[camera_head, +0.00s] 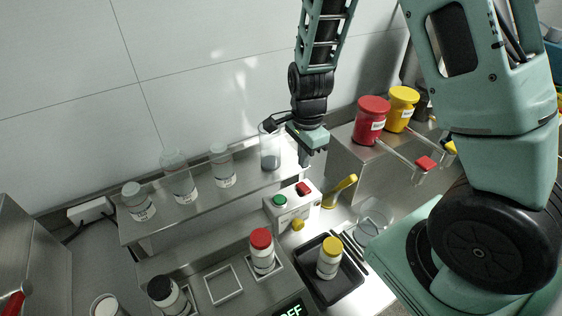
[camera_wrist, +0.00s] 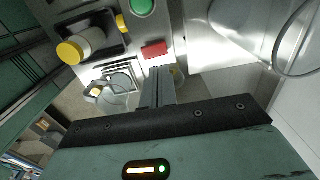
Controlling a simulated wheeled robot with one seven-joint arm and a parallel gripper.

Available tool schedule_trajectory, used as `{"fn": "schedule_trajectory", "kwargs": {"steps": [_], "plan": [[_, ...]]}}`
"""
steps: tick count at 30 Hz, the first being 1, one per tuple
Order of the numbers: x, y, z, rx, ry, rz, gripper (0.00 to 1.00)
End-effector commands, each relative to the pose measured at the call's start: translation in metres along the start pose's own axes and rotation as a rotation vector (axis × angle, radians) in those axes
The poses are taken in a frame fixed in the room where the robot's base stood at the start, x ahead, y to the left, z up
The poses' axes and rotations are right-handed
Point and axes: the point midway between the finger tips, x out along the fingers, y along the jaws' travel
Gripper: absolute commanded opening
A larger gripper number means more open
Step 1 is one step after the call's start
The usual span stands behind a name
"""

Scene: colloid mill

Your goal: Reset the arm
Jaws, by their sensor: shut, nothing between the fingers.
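My gripper (camera_head: 305,158) hangs from my arm near the middle of the head view. It is above and behind the control box, close to the right end of the steel shelf. Its fingers are shut with nothing between them. In the wrist view the closed fingers (camera_wrist: 158,90) point at the box face beside the red button (camera_wrist: 154,49). The control box (camera_head: 283,217) carries a green button (camera_head: 280,199), a red button (camera_head: 303,188) and a yellow knob (camera_head: 298,225). The gripper appears apart from the box.
The steel shelf (camera_head: 200,205) holds several clear jars. A beaker (camera_head: 270,150) stands very near my gripper. Red (camera_head: 371,118) and yellow (camera_head: 402,108) containers stand on a steel block at right. A black tray (camera_head: 345,285) holds a yellow-capped bottle (camera_head: 329,258). A red-capped bottle (camera_head: 262,250) stands left of it.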

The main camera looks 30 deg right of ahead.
Motion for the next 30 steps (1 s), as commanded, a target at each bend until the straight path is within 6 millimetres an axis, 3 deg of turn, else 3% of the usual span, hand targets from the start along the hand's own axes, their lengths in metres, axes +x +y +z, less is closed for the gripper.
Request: {"fn": "schedule_trajectory", "kwargs": {"steps": [6,10,14,19,24,30], "plan": [[0.000,0.001,0.003,-0.018,-0.004,-0.001,0.00],[-0.002,0.010,0.035,-0.213,-0.040,-0.007,0.00],[-0.011,0.042,0.095,-0.668,-0.096,-0.029,0.00],[-0.023,0.111,0.157,-1.390,-0.115,-0.065,0.00],[-0.026,0.169,0.179,-1.949,-0.071,-0.073,0.00],[-0.027,0.198,0.182,-2.234,-0.032,-0.061,0.00]]}}
